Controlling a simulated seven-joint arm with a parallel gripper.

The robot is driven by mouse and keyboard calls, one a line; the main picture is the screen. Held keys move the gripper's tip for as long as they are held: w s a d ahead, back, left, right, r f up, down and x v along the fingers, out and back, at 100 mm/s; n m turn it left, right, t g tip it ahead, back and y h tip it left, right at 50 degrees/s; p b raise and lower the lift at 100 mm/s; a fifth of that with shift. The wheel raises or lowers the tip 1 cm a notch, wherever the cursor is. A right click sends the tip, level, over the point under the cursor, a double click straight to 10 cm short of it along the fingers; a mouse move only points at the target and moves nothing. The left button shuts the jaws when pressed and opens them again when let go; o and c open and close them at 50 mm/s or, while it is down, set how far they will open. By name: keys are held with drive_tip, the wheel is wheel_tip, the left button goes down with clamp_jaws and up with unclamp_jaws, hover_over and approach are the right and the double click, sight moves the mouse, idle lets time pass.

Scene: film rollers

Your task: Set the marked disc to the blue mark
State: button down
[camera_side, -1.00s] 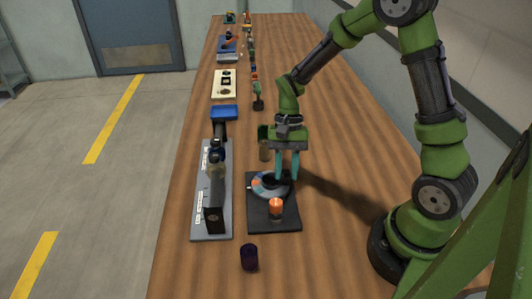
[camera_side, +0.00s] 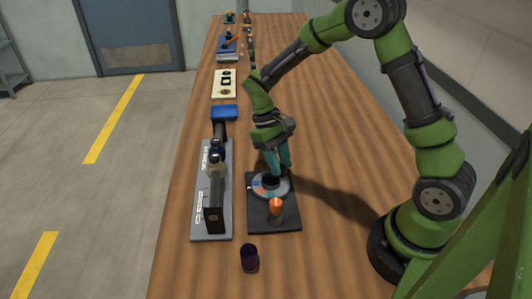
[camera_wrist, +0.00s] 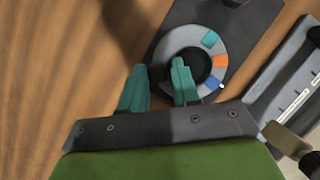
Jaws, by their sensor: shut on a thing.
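The marked disc (camera_side: 258,190) is a pale grey ring with a dark centre, lying on a black base plate (camera_side: 287,219). In the wrist view the disc (camera_wrist: 170,46) shows a teal mark (camera_wrist: 210,39), an orange mark (camera_wrist: 221,62) and a blue mark (camera_wrist: 211,79) along its right side. A small white pointer (camera_wrist: 221,86) sits at the rim close to the blue mark. My gripper (camera_side: 276,168) is tilted over the disc. In the wrist view my gripper (camera_wrist: 158,70) is shut on a dark knob (camera_wrist: 157,73) at the disc; the fingers hide part of the ring.
An orange-topped post (camera_side: 276,207) stands on the plate in front of the disc. A grey fixture (camera_side: 202,225) with upright parts stands close on the left. A dark purple cup (camera_side: 249,258) stands in front. The wooden table is clear to the right.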

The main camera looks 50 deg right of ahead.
drive_tip(key=shift+d+f+n+h, duration=0.3)
drive_tip(key=shift+d+n, duration=0.1)
drive_tip(key=shift+n, duration=0.2)
drive_tip(key=c, duration=1)
unclamp_jaws()
drive_tip(key=shift+w, duration=0.1)
drive_tip(key=shift+o, duration=0.2)
drive_tip(key=shift+a+r, duration=0.1)
drive_tip(key=shift+w+a+r, duration=0.1)
drive_tip(key=shift+w+r, duration=0.25)
drive_tip(key=shift+r, duration=0.25)
drive_tip(key=v, duration=1.5)
drive_tip(key=shift+r, duration=0.35)
